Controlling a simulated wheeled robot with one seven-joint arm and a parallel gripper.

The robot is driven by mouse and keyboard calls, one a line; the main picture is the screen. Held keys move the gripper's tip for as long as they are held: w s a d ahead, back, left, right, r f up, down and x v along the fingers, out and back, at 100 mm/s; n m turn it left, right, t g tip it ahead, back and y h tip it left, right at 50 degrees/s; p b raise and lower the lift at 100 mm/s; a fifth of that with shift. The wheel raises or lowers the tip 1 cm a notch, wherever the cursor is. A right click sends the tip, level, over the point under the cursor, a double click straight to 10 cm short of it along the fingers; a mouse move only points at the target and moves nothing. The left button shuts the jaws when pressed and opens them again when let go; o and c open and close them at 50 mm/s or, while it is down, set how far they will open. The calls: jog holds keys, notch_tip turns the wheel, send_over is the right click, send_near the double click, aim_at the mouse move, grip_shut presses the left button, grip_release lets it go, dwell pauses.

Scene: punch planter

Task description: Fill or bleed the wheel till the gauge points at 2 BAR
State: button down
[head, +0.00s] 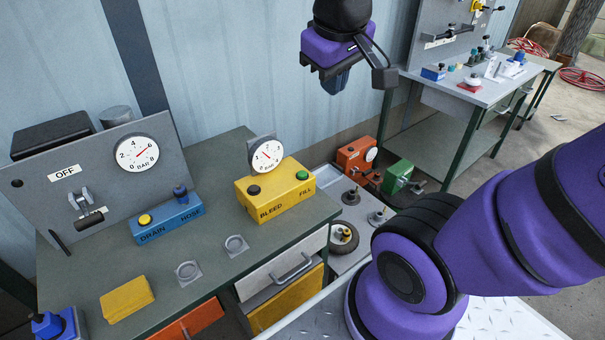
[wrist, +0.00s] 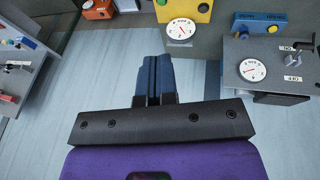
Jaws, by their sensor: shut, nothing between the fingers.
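A yellow box (head: 275,191) marked BLEED and FILL stands on the bench, with a black button (head: 254,190) on BLEED and a green button (head: 302,175) on FILL. Its round white gauge (head: 267,155) stands at its back; the needle reading is too small to tell. The gauge also shows inverted in the wrist view (wrist: 181,29). A small wheel (head: 343,238) lies in the tray at the bench's right. My gripper (head: 337,82) is shut and empty, held in the air above and right of the yellow box. Its blue fingers (wrist: 152,75) are together.
A grey panel (head: 104,165) at left carries a BAR gauge (head: 138,153) and a lever (head: 86,209) under an OFF label. A blue DRAIN HOSE box (head: 167,219) and yellow block (head: 127,299) are on the bench. Orange (head: 357,157) and green (head: 398,174) units stand beyond the tray.

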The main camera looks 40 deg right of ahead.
jog(key=w+d+f+n+g+h, duration=0.4)
jog(key=w+d+f, duration=0.3)
jog(key=w+f, duration=0.45)
jog(key=n+t+h, duration=0.2)
jog(key=n+h, duration=0.1)
jog(key=n, duration=0.3)
send_over(303, 175)
notch_tip(303, 175, down, 15)
jog(key=shift+w+f, duration=0.1)
jog(key=shift+f, duration=0.1)
jog(key=shift+f, duration=4.3)
jog(key=shift+f, duration=0.15)
jog(key=shift+f, duration=0.25)
jog(key=shift+f, duration=0.4)
